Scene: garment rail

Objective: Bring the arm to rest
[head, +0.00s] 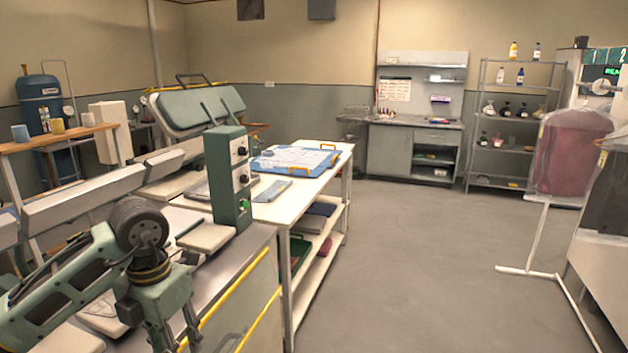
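My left arm comes in from the lower left, and its gripper (172,332) points down over the near metal-topped counter (250,262). The fingers reach the bottom edge of the picture, so I cannot tell whether they are open or shut, and I see nothing held. My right arm and gripper are not in view. At the right stands a white garment rail (538,235) with a dark red garment in a clear cover (572,150). A darker covered garment (607,190) hangs at the right edge, partly cut off.
A green control box (229,180) stands on the near counter beside pressing equipment (195,108). Beyond is a white table (335,160) with a blue board (292,160) and lower shelves. A sink unit and wire shelf (515,118) stand at the back. The middle floor is clear.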

